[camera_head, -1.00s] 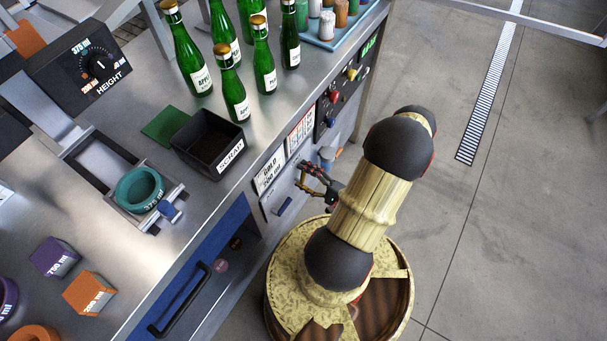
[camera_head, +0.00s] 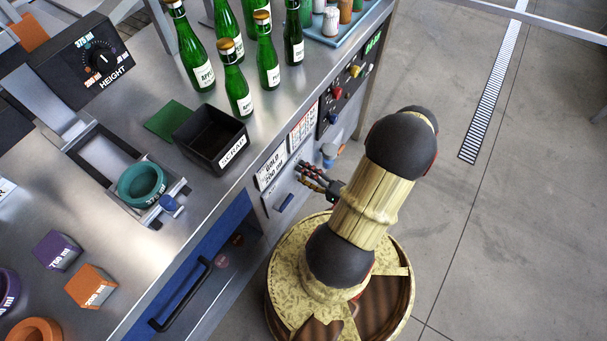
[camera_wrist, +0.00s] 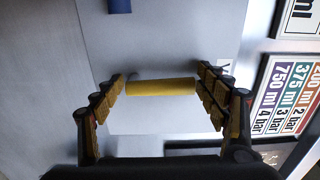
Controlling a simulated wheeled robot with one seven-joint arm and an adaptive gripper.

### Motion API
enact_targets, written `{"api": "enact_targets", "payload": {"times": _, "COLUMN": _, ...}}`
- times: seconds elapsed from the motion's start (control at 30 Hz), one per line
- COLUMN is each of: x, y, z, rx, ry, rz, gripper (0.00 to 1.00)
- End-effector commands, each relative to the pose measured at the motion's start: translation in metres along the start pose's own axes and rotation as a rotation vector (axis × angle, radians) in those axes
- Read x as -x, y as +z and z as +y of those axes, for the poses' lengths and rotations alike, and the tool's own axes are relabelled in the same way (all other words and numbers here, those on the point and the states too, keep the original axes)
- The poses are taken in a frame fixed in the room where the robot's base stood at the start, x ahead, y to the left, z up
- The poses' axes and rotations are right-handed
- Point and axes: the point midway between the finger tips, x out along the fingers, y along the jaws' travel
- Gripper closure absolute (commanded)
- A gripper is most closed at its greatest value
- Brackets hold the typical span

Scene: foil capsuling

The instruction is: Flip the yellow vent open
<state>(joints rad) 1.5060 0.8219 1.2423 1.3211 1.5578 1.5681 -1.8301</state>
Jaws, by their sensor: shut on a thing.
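The yellow vent (camera_wrist: 160,87) shows in the wrist view as a short yellow bar lying across a pale grey panel. My gripper (camera_wrist: 160,84) has one fingertip at each end of the bar and is shut on it. The vent cannot be made out there behind the fingers.
A blue handle (camera_head: 286,203) sits left of my gripper on the bench front. A pressure chart (camera_wrist: 292,95) is on the right in the wrist view. Above stand a black scrap bin (camera_head: 208,137) and several green bottles (camera_head: 237,88). Open floor lies right.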

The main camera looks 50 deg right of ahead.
Motion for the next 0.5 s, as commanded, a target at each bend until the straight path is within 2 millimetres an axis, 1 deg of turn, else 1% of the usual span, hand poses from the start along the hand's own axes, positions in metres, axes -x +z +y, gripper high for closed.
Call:
{"api": "enact_targets", "payload": {"times": 0.07, "x": 0.0000, "y": 0.0006, "z": 0.0008, "rx": 0.001, "ry": 0.002, "rz": -0.001, "gripper": 0.72}}
{"api": "enact_targets", "payload": {"times": 0.1, "x": 0.0000, "y": 0.0006, "z": 0.0008, "rx": 0.001, "ry": 0.002, "rz": -0.001, "gripper": 0.25}}
{"api": "enact_targets", "payload": {"times": 0.4, "x": 0.0000, "y": 0.0003, "z": 0.0005, "rx": 0.000, "ry": 0.001, "rz": -0.001, "gripper": 0.09}}
{"api": "enact_targets", "payload": {"times": 0.5, "x": 0.0000, "y": 0.0002, "z": 0.0004, "rx": 0.000, "ry": 0.001, "rz": 0.000, "gripper": 0.09}}
